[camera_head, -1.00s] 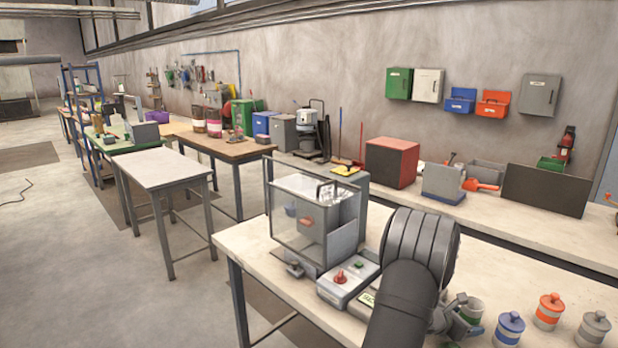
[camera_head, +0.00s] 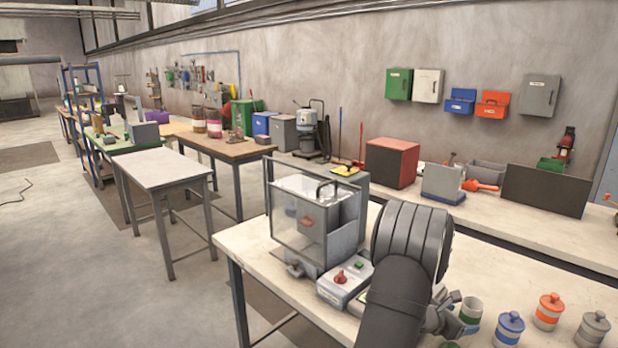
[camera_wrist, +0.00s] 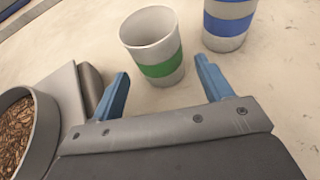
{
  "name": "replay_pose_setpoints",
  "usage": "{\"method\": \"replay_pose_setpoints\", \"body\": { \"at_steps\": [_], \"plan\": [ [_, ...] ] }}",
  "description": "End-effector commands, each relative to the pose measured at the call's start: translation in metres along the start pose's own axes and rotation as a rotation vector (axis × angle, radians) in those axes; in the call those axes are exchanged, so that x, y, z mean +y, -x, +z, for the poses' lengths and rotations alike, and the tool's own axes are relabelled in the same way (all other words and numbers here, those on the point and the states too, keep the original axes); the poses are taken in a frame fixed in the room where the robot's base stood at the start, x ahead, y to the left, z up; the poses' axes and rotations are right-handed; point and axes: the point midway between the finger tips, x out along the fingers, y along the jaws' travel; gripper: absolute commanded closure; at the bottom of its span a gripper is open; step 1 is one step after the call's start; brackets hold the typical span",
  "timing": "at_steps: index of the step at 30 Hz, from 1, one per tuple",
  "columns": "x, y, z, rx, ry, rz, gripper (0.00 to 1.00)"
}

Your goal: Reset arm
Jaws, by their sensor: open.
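My gripper (camera_wrist: 164,78) is open and empty, its two blue fingers apart above the pale bench. A light grey cup with a green band (camera_wrist: 152,45) stands upright and open just beyond the fingertips, apparently empty. In the head view my gripper (camera_head: 445,315) is low, partly hidden by my dark arm, just left of the green-banded cup (camera_head: 471,309). A grey round container (camera_wrist: 44,125) holding brown pellets shows at the left edge of the wrist view.
A blue-banded jar (camera_head: 509,328), an orange-lidded jar (camera_head: 548,311) and a grey-lidded jar (camera_head: 592,328) stand to the right. A clear-walled machine (camera_head: 312,230) and a control box with a red knob (camera_head: 343,284) stand left of my arm. Bare bench lies behind the jars.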

Motion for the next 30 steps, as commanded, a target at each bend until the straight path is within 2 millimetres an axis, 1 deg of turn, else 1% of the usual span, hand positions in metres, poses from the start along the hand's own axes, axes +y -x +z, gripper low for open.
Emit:
{"method": "replay_pose_setpoints", "body": {
  "at_steps": [1,5,7,14,21,23,30],
  "plan": [
    [-0.001,-0.012,0.000,0.000,0.000,-0.002,0.28],
    [-0.001,-0.038,-0.001,0.001,0.000,-0.002,0.28],
    [0.001,-0.029,0.012,-0.004,-0.002,0.001,0.28],
    [0.000,-0.011,0.051,-0.004,-0.003,0.001,0.28],
    [0.000,0.007,0.095,-0.005,-0.003,0.001,0.28],
    [0.015,0.008,0.092,-0.004,-0.004,0.010,0.28],
    [0.062,0.017,0.090,-0.015,-0.024,0.034,0.28]
  ]
}}
